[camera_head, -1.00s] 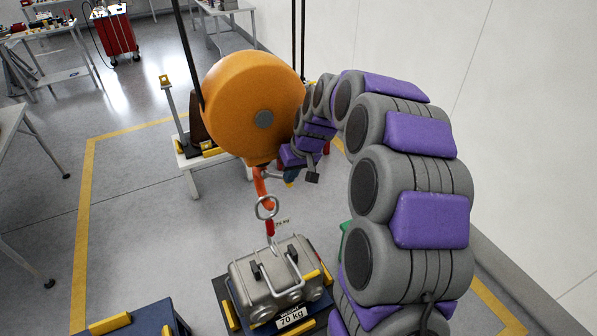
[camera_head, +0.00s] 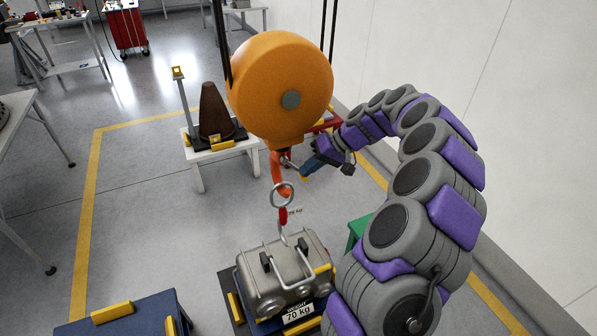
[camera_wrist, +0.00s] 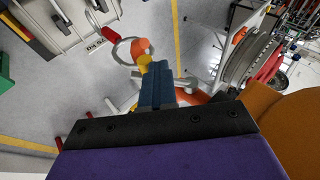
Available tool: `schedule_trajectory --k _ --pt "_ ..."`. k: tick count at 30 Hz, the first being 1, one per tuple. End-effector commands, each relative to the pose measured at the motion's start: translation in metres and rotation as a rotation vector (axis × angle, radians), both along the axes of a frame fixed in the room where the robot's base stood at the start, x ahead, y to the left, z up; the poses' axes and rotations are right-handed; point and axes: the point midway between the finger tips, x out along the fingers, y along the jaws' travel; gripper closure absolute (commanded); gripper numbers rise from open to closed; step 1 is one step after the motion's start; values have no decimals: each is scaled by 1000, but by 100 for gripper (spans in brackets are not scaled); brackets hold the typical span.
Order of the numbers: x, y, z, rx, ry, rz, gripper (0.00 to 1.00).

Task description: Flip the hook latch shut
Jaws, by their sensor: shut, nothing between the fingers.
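The orange hook (camera_head: 279,176) hangs under a round orange hoist body (camera_head: 281,88). A metal ring (camera_head: 283,192) on the load's red-and-grey link is at the hook's lower end. A grey metal piece (camera_head: 289,160), likely the latch, sticks out to the right of the hook's upper part. My gripper (camera_head: 306,172) is just right of the hook, its blue fingers shut and empty. In the wrist view the shut fingers (camera_wrist: 152,68) point toward the orange hook tip (camera_wrist: 140,46) and the ring (camera_wrist: 116,52). A yellow piece shows at the fingertips. Contact with the latch cannot be told.
A grey case (camera_head: 262,284) labelled 70 kg stands below the hook. A white stand (camera_head: 235,165) with a dark cone is behind left. A blue box (camera_head: 125,320) is front left, a green stool (camera_head: 356,232) right. A white wall is at right; floor at left is open.

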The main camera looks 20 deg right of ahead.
Motion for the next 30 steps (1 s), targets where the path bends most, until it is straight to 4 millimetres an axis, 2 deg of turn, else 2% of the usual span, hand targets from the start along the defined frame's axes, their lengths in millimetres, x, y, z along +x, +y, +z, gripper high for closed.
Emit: schedule_trajectory --k 1,8,18,30 --pt "-2 -13 -17 20 12 -13 100" --pt "-2 -3 -28 220 21 -3 100" --pt "-3 37 -34 199 18 5 100" --pt "-2 34 -45 210 24 9 100"
